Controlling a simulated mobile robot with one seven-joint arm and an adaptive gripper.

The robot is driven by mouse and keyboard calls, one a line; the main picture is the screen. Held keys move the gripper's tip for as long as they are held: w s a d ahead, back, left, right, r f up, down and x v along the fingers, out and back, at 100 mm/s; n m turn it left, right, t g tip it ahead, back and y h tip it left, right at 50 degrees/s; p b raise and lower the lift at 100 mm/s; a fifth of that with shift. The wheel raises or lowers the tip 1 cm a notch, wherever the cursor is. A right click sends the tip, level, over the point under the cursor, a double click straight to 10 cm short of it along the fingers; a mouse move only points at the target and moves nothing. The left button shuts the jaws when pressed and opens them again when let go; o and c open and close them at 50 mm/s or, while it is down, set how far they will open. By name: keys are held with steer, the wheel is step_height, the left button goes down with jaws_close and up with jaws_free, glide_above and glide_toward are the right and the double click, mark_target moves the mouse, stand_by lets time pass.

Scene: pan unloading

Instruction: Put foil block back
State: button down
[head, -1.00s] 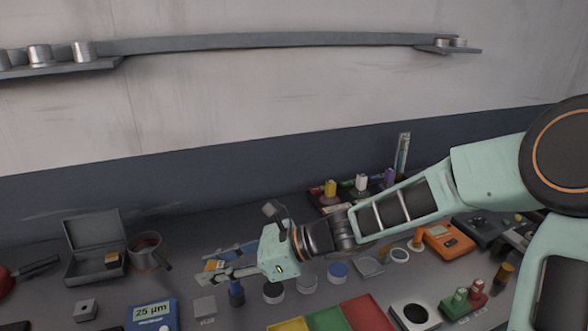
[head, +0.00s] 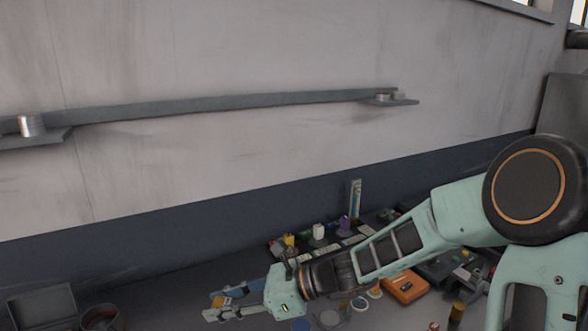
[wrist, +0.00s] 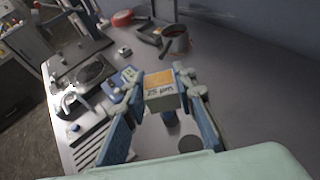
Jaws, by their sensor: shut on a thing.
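The foil block (wrist: 161,97) is a small block with an orange top and a pale front face marked "25 µm". It sits between the two fingers of my gripper (wrist: 161,88) in the wrist view, and the fingers are shut on it. In the head view my gripper (head: 222,307) reaches left above the bench near the bottom edge, and an orange patch of the foil block (head: 220,301) shows between its fingers. The open grey case (head: 42,304) stands at the lower left, its inside cut off by the frame. The case (wrist: 148,33) also shows at the back in the wrist view.
A brown-grey pot (wrist: 175,42) stands beside the case. A blue gauge (wrist: 123,80) lies left of my gripper. Several jars and coloured bottles stand on a rack (head: 345,236) behind my arm. The bench right of the pot is bare in the wrist view.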

steer(key=w+d+f+m+t+h+p, duration=0.1)
steer(key=d+f+m+t, duration=0.1)
steer(key=d, duration=0.7)
steer(key=w+d+f+m+t, duration=0.2)
steer(key=d+f, duration=0.1)
steer(key=d, duration=0.6)
steer(key=w+d+f+m+t+h+p, duration=0.1)
steer(key=w+d+f+m+t, duration=0.1)
steer(key=d, duration=0.8)
steer(key=shift+f+t+h+p, duration=0.25)
steer(key=shift+t+h+p, duration=0.05)
steer(key=shift+t, duration=0.2)
steer(key=shift+s+d, duration=0.1)
steer(key=shift+s, duration=0.05)
